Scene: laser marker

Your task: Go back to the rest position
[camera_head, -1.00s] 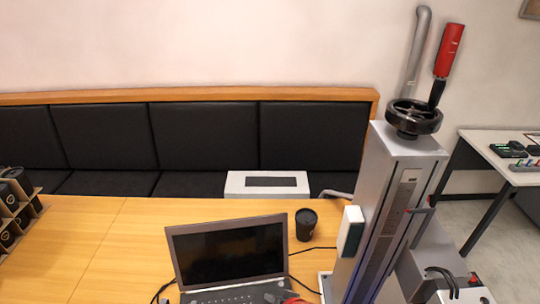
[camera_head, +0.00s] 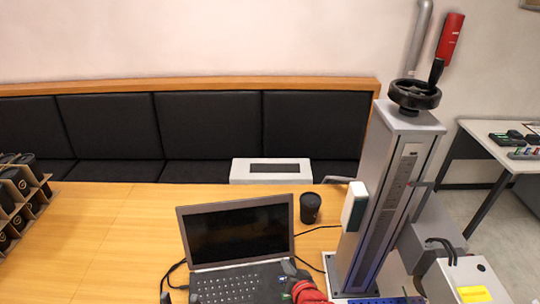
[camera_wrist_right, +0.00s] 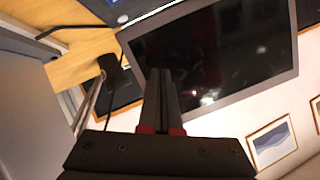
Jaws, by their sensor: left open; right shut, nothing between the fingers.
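My right gripper (camera_head: 290,268) is at the bottom of the head view, in front of the laptop's keyboard, with red parts on its body. In the right wrist view its dark fingers (camera_wrist_right: 160,95) are together with nothing between them. Dark tips that look like my left gripper (camera_head: 179,296) show at the bottom edge, left of the keyboard. They stand apart, and the rest of that arm is out of frame. The open laptop (camera_head: 238,232) stands on the wooden table (camera_head: 120,235). Its dark screen also fills much of the right wrist view (camera_wrist_right: 215,60).
The laser marker's column (camera_head: 385,200), with handwheel (camera_head: 414,96), stands right of the laptop. A black cup (camera_head: 310,208) is behind the laptop's right side. A cardboard holder with dark cups (camera_head: 20,200) is at far left. The table between holder and laptop is clear.

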